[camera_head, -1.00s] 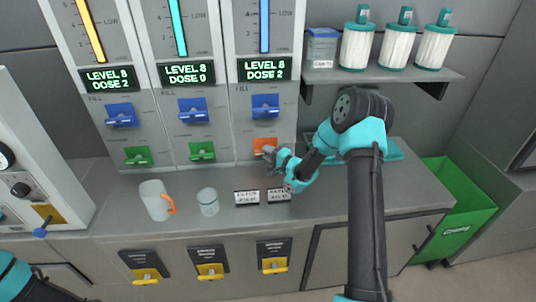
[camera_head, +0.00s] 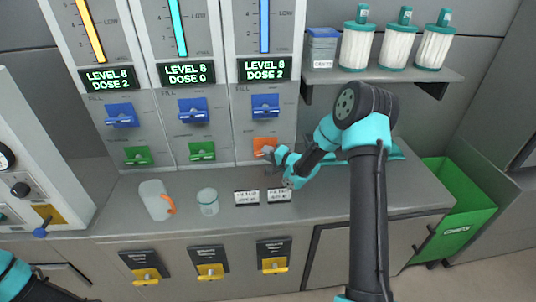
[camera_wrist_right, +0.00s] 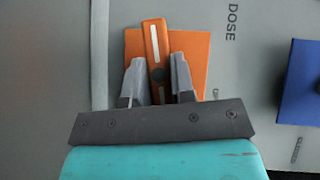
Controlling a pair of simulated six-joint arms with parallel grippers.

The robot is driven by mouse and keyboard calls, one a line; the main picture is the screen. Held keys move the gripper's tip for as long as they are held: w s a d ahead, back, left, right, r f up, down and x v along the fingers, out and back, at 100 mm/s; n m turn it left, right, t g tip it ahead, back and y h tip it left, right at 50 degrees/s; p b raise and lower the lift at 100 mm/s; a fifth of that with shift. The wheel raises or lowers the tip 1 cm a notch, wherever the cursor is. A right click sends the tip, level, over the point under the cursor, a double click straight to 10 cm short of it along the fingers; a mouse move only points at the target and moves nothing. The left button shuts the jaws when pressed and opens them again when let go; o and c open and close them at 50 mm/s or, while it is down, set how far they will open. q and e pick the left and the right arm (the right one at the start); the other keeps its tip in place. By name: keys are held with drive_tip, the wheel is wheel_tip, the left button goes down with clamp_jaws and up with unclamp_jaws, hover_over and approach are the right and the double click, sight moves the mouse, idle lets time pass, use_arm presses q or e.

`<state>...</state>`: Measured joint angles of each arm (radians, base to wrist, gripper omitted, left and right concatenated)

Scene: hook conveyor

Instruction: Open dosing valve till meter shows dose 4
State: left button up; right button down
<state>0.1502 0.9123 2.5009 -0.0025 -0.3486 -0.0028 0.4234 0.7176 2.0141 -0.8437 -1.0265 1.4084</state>
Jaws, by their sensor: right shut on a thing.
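The orange dosing valve (camera_head: 262,142) sits on the lower front of the third column. Its meter (camera_head: 264,68) reads LEVEL 8, DOSE 2. My right gripper (camera_head: 268,152) is at this valve. In the right wrist view the orange handle (camera_wrist_right: 154,40), with a white stripe, lies between the two grey fingers (camera_wrist_right: 158,76), and the gripper is shut on it. The handle stands in front of an orange plate (camera_wrist_right: 196,50), slightly tilted in that view. My left arm shows only at the lower left corner; its gripper is out of view.
Two more columns carry a green valve (camera_head: 138,156) and another green valve (camera_head: 202,151); their meters read DOSE 2 and DOSE 0. Blue fill valves (camera_head: 265,106) sit above. A pitcher (camera_head: 155,199) and glass jar (camera_head: 208,202) stand on the counter. A filter shelf (camera_head: 375,74) is upper right.

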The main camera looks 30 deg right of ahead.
drive_tip(key=shift+a+r+n+g+h, duration=0.1)
drive_tip(key=shift+r+n+g+h, duration=0.1)
drive_tip(key=shift+n+g+h, duration=1.95)
drive_tip(key=c, duration=1)
unclamp_jaws()
drive_tip(key=shift+o, duration=0.2)
drive_tip(key=v, duration=1.7)
drive_tip(key=shift+a+r, duration=0.25)
drive_tip(key=shift+r, duration=0.1)
